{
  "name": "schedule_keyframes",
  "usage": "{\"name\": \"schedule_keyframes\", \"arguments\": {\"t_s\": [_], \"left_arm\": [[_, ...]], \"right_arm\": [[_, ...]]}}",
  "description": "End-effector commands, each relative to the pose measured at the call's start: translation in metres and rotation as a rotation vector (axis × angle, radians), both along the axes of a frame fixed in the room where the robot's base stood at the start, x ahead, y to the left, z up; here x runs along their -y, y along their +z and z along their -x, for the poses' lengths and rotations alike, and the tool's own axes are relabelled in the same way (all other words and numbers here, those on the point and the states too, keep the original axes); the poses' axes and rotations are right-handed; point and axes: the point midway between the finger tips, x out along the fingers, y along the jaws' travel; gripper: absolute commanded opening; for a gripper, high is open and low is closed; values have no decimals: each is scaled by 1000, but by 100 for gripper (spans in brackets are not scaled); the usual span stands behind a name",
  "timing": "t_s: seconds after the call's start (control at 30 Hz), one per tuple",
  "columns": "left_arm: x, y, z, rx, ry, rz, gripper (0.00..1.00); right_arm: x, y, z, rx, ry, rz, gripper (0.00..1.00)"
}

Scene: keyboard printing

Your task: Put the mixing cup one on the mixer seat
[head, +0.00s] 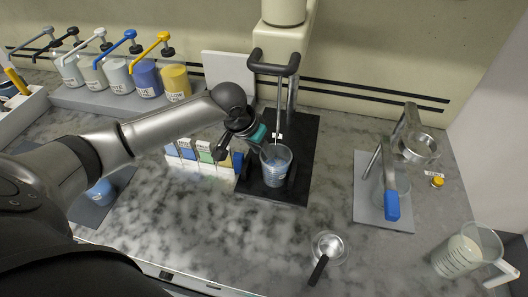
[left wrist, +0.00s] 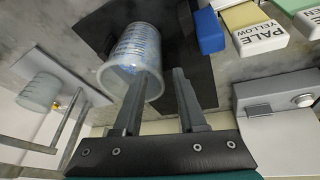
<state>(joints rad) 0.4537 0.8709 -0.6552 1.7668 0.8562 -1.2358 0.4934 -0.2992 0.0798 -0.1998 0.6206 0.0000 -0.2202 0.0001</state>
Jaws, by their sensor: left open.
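The clear mixing cup (head: 276,172) with blue markings stands upright on the black mixer base (head: 302,150), below the stirring rod (head: 279,110); I take this spot for the mixer seat. The cup also shows in the left wrist view (left wrist: 138,52), its open rim towards the camera. My left gripper (head: 258,146) is beside the cup's upper left edge in the head view. Its two fingers (left wrist: 156,95) are apart, with nothing held between them. The left finger overlaps the cup's rim in the wrist view; I cannot tell whether they touch. My right gripper is not in view.
Colour-labelled blocks (head: 205,158) stand close left of the mixer. Another cup (head: 100,192) is partly behind my left arm. A grey stand with a clear cup (head: 376,190), a small dish (head: 329,246) and a measuring jug (head: 460,255) are at the right. Pump bottles (head: 146,78) line the back.

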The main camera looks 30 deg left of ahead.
Motion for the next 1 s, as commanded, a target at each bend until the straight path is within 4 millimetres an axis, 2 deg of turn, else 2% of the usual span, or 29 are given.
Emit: {"name": "schedule_keyframes", "arguments": {"t_s": [0.03,0.2,0.4,0.6,1.0], "left_arm": [[-2,12,4,2,-2,-2,40],[-7,46,17,1,0,-2,40],[-10,76,29,-1,0,-1,40],[-12,87,34,-1,0,1,40],[-10,86,35,-3,-4,0,40]], "right_arm": [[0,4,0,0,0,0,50],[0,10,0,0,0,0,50],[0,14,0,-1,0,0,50],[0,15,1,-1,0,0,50],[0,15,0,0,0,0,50]]}}
